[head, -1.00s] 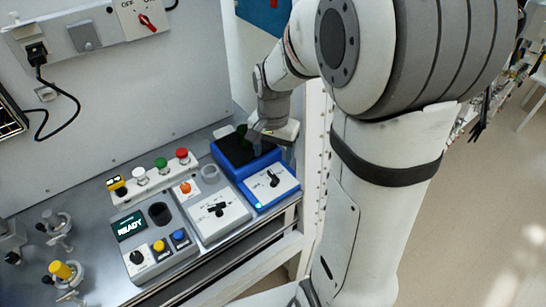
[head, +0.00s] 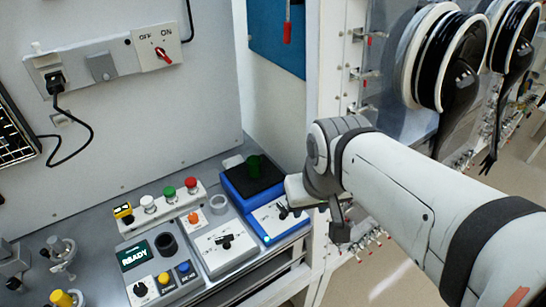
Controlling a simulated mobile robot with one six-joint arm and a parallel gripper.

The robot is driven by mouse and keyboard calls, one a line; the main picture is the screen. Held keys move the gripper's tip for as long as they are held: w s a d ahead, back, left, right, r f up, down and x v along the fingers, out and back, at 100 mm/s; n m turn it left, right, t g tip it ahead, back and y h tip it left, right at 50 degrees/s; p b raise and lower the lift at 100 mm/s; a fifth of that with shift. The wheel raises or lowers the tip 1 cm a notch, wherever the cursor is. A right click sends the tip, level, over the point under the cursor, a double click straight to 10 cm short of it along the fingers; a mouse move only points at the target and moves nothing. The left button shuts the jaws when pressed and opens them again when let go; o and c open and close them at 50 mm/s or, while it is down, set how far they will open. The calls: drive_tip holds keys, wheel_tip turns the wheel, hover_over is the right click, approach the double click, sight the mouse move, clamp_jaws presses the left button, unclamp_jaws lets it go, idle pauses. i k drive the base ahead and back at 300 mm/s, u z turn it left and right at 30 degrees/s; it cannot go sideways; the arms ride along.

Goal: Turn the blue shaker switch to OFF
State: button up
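The blue shaker (head: 230,194) stands on the bench left of my arm. It has a dark top plate (head: 262,178) and a white sloped front panel (head: 272,223). A small cyan light glows at the panel's lower left corner. The dark switch knob sits at the panel's right part, at my gripper (head: 289,211), which partly hides it. I cannot tell whether the gripper touches the knob or is open or shut. The switch's setting and labels are too small and covered to read.
A dark green object (head: 253,167) stands on the shaker's top plate. Left of the shaker are a grey panel box with a black switch (head: 226,243), a unit reading READY (head: 135,257) and a button strip (head: 150,204). A white post stands behind my arm.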

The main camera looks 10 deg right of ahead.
sight(282, 208)
drive_tip(key=z, duration=1.15)
drive_tip(key=k, duration=1.15)
drive_tip(key=u, duration=0.65)
drive_tip(key=i, duration=1)
drive_tip(key=u, duration=0.05)
